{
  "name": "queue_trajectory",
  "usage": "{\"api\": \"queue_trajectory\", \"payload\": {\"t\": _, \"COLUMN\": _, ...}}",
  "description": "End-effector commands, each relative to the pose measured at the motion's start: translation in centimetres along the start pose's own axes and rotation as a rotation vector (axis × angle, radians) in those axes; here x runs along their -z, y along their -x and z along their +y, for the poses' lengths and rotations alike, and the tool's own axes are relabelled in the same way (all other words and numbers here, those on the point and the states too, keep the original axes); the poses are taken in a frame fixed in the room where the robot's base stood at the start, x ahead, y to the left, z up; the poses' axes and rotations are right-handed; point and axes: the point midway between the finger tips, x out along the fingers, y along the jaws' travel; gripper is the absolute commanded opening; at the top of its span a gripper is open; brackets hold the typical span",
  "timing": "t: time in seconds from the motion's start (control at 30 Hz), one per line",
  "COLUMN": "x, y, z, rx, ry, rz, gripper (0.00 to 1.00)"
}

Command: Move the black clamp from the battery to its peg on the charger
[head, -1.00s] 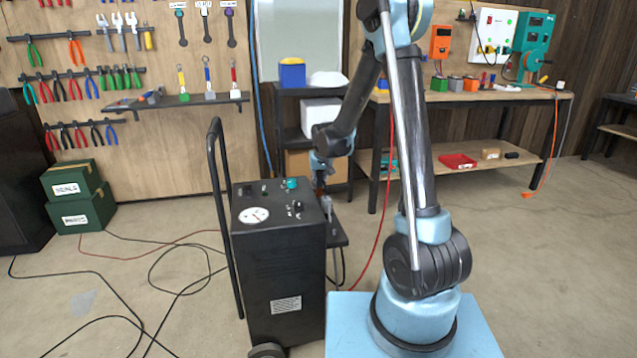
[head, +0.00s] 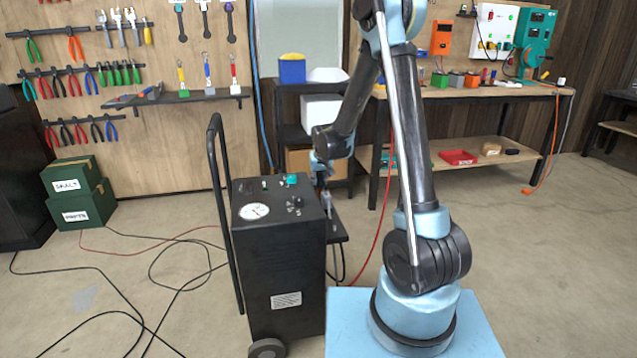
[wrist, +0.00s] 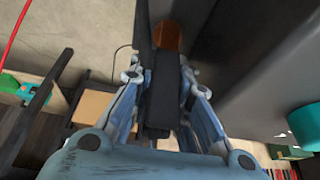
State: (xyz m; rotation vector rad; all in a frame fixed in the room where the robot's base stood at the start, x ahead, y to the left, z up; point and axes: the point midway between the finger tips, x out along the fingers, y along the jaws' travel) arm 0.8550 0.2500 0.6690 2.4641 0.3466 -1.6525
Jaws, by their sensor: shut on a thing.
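The charger (head: 285,265) is a tall black cabinet with a round white gauge, a teal knob and a handle, left of my arm in the head view. Its dark wall (wrist: 240,50) fills the right of the wrist view. My gripper (wrist: 163,75) is shut on the black clamp (wrist: 160,95), a long black body with a copper-coloured end (wrist: 168,38) pointing away from me. In the head view my gripper (head: 327,207) is close beside the charger's right side, and the clamp is too small to make out. I cannot pick out the peg or the battery.
A small dark shelf (head: 338,231) juts from the charger's right side below my gripper. A workbench (head: 470,96) stands at the back right, with a red cable (head: 378,240) hanging before it. Black cables (head: 165,265) lie on the floor at left.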

Motion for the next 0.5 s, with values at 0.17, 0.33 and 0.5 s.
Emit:
{"api": "queue_trajectory", "payload": {"t": 0.17, "x": -0.17, "y": -0.34, "z": 0.01, "rx": 0.0, "ry": 0.0, "rz": 0.0, "gripper": 0.0}}
{"api": "queue_trajectory", "payload": {"t": 0.33, "x": -0.23, "y": -0.46, "z": 0.01, "rx": 0.0, "ry": 0.0, "rz": 0.0, "gripper": 0.36}}
{"api": "queue_trajectory", "payload": {"t": 0.5, "x": -0.22, "y": -0.45, "z": -0.02, "rx": 0.0, "ry": 0.0, "rz": 0.0, "gripper": 0.41}}
